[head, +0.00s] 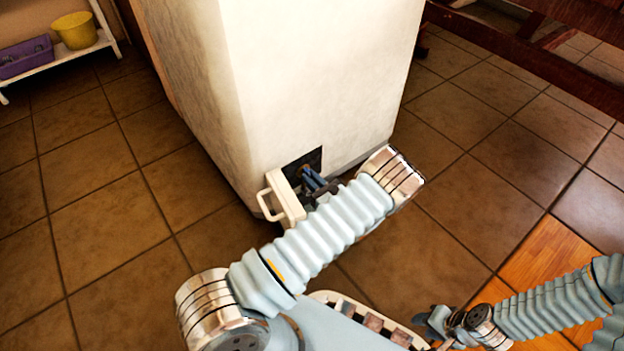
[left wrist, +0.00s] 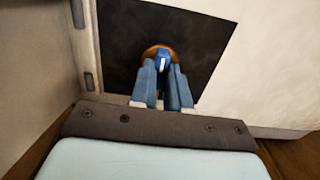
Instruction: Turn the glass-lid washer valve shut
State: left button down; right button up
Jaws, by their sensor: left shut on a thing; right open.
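The white washer body (head: 310,70) stands in the middle of the head view; its lid is out of view. Low on its front is a dark square recess (head: 308,160), with a small white flap (head: 285,198) swung open on its left. In the left wrist view, the valve's blue handle (left wrist: 162,55) sits on an orange-brown round base in the recess (left wrist: 120,50). My left gripper (left wrist: 163,72) is shut on the handle, one blue finger on each side. In the head view my left gripper (head: 312,182) reaches into the recess, and the valve is hidden. My right gripper (head: 432,318) is open and empty, low at the right.
The open flap also shows at the left of the wrist view (left wrist: 84,45), close beside my left gripper. A white shelf (head: 75,52) with a yellow pot (head: 76,31) and a purple bin (head: 25,57) stands far left. Dark wooden beams (head: 520,45) cross the upper right. The tiled floor is clear.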

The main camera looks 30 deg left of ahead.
dwell(0.3)
pick_arm(q)
jog(key=n, duration=1.7)
jog(key=shift+s+n, duration=0.1)
jog(key=shift+n, duration=0.3)
jog(key=shift+f, duration=0.1)
dwell(0.3)
jog(key=c, duration=1.1)
grip_release()
jog(key=p+v, duration=0.1)
jog(key=v, duration=1.2)
jog(key=shift+d+p, duration=0.35)
jog(key=shift+d, duration=0.05)
jog(key=shift+s, duration=0.15)
